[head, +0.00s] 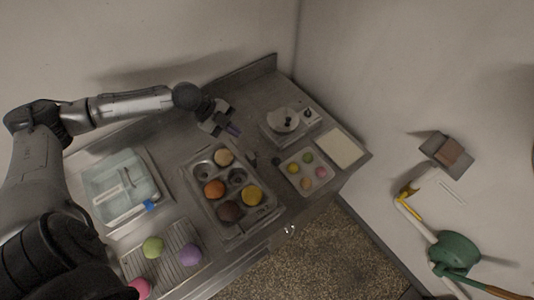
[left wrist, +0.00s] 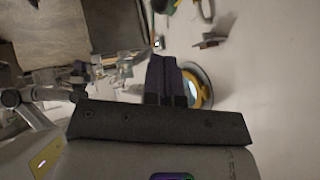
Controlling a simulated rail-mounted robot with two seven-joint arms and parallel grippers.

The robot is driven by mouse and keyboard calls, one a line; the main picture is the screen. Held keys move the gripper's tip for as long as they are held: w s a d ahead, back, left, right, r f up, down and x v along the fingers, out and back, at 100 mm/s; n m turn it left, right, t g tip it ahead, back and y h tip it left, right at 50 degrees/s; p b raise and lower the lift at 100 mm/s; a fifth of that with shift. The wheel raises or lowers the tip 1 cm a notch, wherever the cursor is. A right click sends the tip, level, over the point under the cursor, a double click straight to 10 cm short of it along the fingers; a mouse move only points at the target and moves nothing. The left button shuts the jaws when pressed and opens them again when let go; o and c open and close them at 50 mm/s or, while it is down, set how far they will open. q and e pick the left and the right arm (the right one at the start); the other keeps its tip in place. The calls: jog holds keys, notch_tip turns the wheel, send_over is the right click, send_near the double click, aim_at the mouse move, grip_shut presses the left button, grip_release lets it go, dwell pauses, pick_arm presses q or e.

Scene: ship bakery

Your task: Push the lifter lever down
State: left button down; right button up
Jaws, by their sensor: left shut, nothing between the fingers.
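My left gripper (head: 233,130) reaches in from the left, with its purple fingertips above the worktop. They are near the upper end of the steel holed tray. In the left wrist view its purple fingers (left wrist: 165,78) are together with nothing between them. A small dark knob (head: 275,161) stands beside the tray's right edge, right of and below the gripper, apart from it. It may be the lifter lever; I cannot tell. The steel tray (head: 242,229) has round cups holding several coloured balls. My right gripper is not in view.
A burner-like unit (head: 270,129) with a round plate stands at the back right. Before it are a small tray (head: 290,180) of coloured balls and a cream board (head: 340,148). A clear bin (head: 104,187) and a wire rack (head: 170,262) lie left. A green can (head: 455,252) hangs right.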

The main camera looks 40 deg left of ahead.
pick_arm(q)
jog(key=shift+f, duration=0.1)
dwell(0.4)
jog(key=p, duration=0.3)
send_near(273, 160)
jog(key=x, duration=0.5)
jog(key=shift+w+d+f, duration=0.2)
jog(key=shift+d, duration=0.05)
jog(key=shift+p+x, duration=0.4)
jog(key=shift+x, duration=0.45)
jog(key=shift+a+f, duration=0.1)
